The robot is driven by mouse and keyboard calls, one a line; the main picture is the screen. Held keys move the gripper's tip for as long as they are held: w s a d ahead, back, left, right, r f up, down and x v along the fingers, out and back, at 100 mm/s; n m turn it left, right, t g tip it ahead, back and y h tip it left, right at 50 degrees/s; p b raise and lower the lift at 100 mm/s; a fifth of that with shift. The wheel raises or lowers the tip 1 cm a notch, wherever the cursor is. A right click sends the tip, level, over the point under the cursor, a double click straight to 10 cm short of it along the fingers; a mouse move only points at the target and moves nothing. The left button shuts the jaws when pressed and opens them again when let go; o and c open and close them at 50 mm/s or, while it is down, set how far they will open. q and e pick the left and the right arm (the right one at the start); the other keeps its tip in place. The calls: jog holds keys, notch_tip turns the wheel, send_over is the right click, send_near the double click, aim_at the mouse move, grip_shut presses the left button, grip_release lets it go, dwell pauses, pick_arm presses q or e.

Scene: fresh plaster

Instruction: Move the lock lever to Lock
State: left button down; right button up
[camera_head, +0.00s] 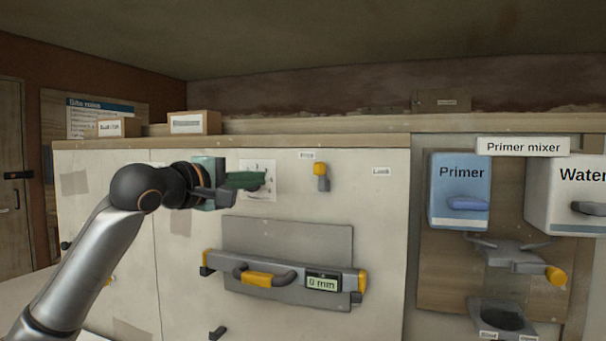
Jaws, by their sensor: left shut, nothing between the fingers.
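The lock lever (321,176) is a small lever with a yellow knob and a grey lower part on the pale wall panel. It stands just below the Free label (307,156). The Lock label (381,171) is to its right, with bare panel between. My left gripper (228,195) is to the left of the lever and apart from it. It is shut and empty. A dark green piece (245,180) shows at its front, over a white marked plate (258,190); I cannot tell whether they touch. My right gripper is out of view.
Below the lever, a grey board (290,235) carries a bar with a yellow handle (257,279) and a display reading 0 mm (322,284). At the right are a blue Primer box (460,190) and a white Water box (570,190). Small boxes (195,122) stand on the ledge.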

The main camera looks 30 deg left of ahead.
pick_arm(q)
jog(key=shift+s+a+r+n, duration=0.3)
jog(key=shift+s+r, duration=0.05)
jog(key=shift+r, duration=0.2)
jog(key=shift+w, duration=0.1)
jog(key=p, duration=0.4)
send_near(322, 177)
jog(key=w+a+r, duration=0.2)
jog(key=w+a, duration=0.2)
jog(key=a, duration=0.2)
jog(key=d, duration=0.2)
jog(key=w+d, duration=0.1)
jog(key=d, duration=0.1)
jog(key=shift+f, duration=0.25)
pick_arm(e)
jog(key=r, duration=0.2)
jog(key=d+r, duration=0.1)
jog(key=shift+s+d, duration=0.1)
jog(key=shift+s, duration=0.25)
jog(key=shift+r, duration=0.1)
pick_arm(q)
jog(key=shift+r+m, duration=0.1)
jog(key=shift+m, duration=0.3)
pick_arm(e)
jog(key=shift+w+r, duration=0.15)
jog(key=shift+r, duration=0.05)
